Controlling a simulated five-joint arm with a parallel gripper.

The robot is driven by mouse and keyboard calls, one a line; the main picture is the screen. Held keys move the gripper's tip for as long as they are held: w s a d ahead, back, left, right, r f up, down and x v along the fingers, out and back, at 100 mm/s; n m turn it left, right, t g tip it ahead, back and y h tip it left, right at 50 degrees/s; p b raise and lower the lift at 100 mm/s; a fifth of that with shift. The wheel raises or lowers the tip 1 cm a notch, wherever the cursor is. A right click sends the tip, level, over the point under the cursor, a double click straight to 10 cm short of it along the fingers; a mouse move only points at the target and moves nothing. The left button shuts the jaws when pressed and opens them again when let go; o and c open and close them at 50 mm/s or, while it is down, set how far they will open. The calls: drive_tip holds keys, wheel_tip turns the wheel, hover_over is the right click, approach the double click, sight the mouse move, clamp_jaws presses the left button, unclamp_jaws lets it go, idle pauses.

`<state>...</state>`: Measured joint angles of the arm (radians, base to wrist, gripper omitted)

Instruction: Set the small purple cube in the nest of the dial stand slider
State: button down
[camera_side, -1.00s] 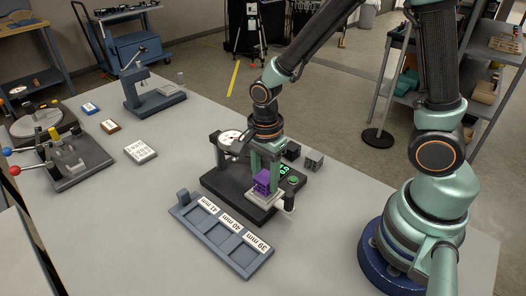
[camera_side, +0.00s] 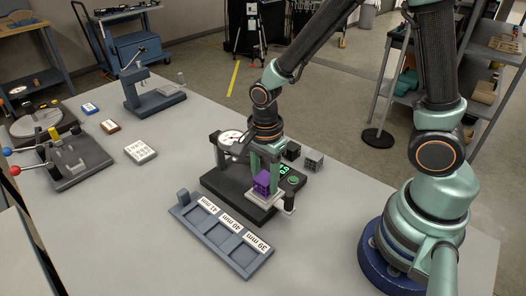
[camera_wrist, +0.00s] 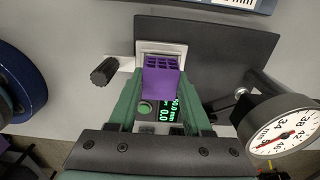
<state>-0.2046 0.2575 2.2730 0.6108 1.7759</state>
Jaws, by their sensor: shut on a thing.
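The small purple lattice cube (camera_side: 261,184) is between the fingers of my gripper (camera_side: 264,178), which is shut on it. In the wrist view the purple cube (camera_wrist: 160,78) lies between my two green fingers, at the pale slider (camera_wrist: 162,46) of the dial stand. In the side view the cube is right over the pale slider (camera_side: 264,200), and I cannot tell whether it touches the nest floor. The dial stand (camera_side: 212,182) has a dark base, a round dial (camera_wrist: 284,124), a black knob (camera_wrist: 104,71) and a green-lit display. My fingers hide part of the nest.
A blue-grey tray (camera_side: 183,212) with slots labelled in mm lies in front of the stand. Two small dark lattice cubes, one black (camera_side: 292,151) and one grey (camera_side: 314,160), stand behind it.

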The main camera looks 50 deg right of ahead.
sight(265, 178)
drive_tip(key=shift+f, duration=0.5)
idle(0.3)
unclamp_jaws()
idle(0.4)
drive_tip(key=shift+r, duration=0.1)
drive_tip(key=shift+r, duration=2.4)
wheel_tip(265, 178, up, 12)
